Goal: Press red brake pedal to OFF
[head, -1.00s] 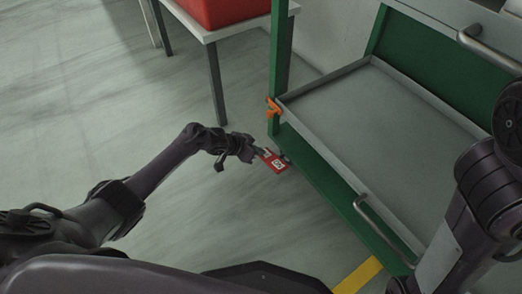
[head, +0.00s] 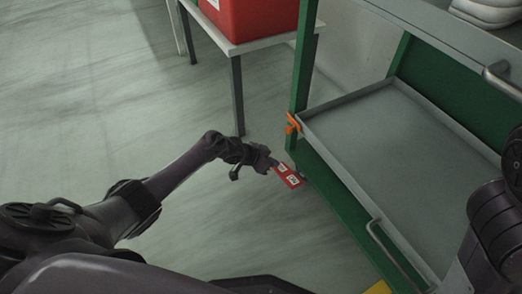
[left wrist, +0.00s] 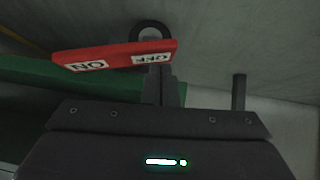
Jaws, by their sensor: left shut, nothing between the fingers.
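The red brake pedal (head: 288,175) sits low at the near left corner of the green cart, just above the floor. In the left wrist view the pedal (left wrist: 115,56) shows white labels reading ON at left and OFF at right. My left gripper (head: 274,163) is shut and empty, with its tips at the pedal's upper left end in the head view. In the left wrist view its fingers (left wrist: 160,84) lie close to the OFF end; whether they touch cannot be told. My right arm shows at the right edge, but its gripper is out of view.
The green cart (head: 345,195) carries a grey tray shelf (head: 400,130) and has an orange clip (head: 293,123) on its corner post. A table (head: 235,45) with a red bin (head: 255,15) stands behind. The floor left of the cart is clear.

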